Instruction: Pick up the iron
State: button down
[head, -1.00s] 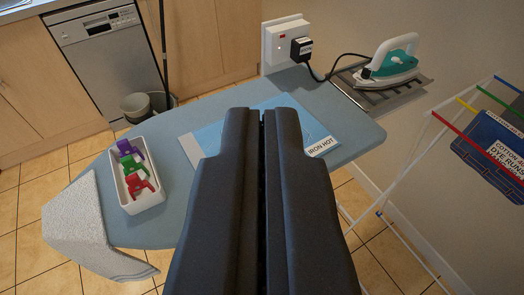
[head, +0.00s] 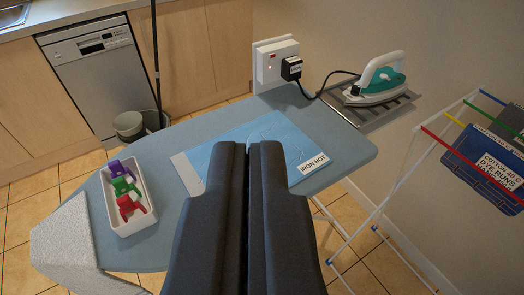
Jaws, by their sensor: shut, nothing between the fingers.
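The iron (head: 378,80) is white and teal. It rests on the grey slatted iron rest (head: 368,112) at the far right end of the ironing board (head: 235,122). A black cord runs from it to a plug (head: 291,68) in the wall socket (head: 271,60). My gripper (head: 249,148) is shut and empty, in the lower middle of the view. It is over the board, to the left of and nearer than the iron, and clear of it. My gripper hides part of a blue cloth (head: 250,132) on the board, which has an "IRON HOT" label.
A white tray (head: 122,222) with purple, green and red clips sits on the board's left. A grey towel (head: 75,245) hangs at its near left end. A drying rack (head: 410,160) with a labelled blue item (head: 490,165) stands at the right. A grey bin (head: 130,126) stands behind.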

aim_at(376, 90)
jog(key=z, duration=1.35)
jog(key=i, duration=0.9)
jog(key=u, duration=0.4)
jog(key=i, duration=1)
jog(key=z, duration=0.05)
